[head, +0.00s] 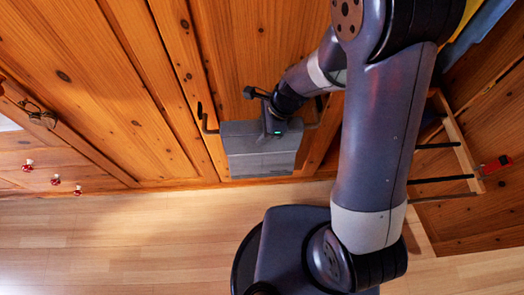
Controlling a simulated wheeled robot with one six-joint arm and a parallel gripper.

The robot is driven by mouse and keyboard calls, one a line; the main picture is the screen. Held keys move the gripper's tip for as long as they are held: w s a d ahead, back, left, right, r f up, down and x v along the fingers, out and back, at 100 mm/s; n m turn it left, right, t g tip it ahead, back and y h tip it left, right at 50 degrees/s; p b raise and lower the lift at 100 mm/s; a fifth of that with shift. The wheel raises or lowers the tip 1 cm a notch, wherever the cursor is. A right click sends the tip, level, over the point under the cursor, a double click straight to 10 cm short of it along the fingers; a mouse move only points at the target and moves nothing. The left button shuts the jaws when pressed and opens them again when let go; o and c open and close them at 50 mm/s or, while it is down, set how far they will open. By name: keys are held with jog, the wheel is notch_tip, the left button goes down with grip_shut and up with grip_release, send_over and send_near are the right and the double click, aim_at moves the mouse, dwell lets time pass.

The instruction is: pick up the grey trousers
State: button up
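The grey trousers (258,160) appear as a folded grey cloth hanging against the wooden panelling, in the middle of the head view. A dark bar end or hook (206,122) shows at their left side and another at their right side. My gripper (273,128) comes from the upper right and overlaps the upper part of the cloth, right of its middle. Its fingertips are hidden or too small to make out, so I cannot tell whether they are closed on the cloth.
A wooden rack with dark rods (450,180) stands at the right, with a red item (495,164) beside it. Small red-and-white knobs (56,180) and a dark metal fitting (42,115) are at the left. Light wooden floor (120,240) is clear at lower left.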

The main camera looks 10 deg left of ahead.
grip_shut()
jog(key=shift+r, duration=0.1)
dwell(0.4)
